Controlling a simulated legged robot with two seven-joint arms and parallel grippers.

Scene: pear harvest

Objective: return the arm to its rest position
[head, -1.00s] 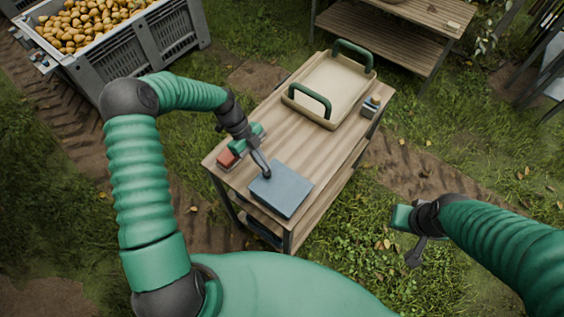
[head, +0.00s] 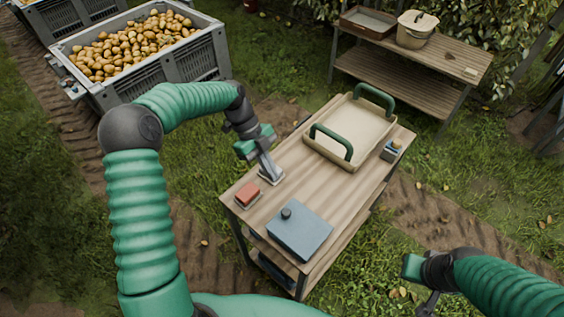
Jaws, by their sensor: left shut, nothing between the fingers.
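My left gripper (head: 271,177) is shut and empty. Its fingertips are over the left side of the wooden cart (head: 338,196), behind a small red block (head: 247,193); whether they touch the top I cannot tell. My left arm arches in from the left edge. My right gripper (head: 428,304) is at the lower right, over grass to the right of the cart, partly cut off by the bottom edge. Its jaw opening cannot be made out.
On the cart are a blue-grey flat box (head: 300,232) with a dark knob, a beige tray (head: 318,150) with green handles, and a small grey holder (head: 390,153). A grey crate (head: 205,60) of pears stands at upper left, a wooden table (head: 440,62) at upper right.

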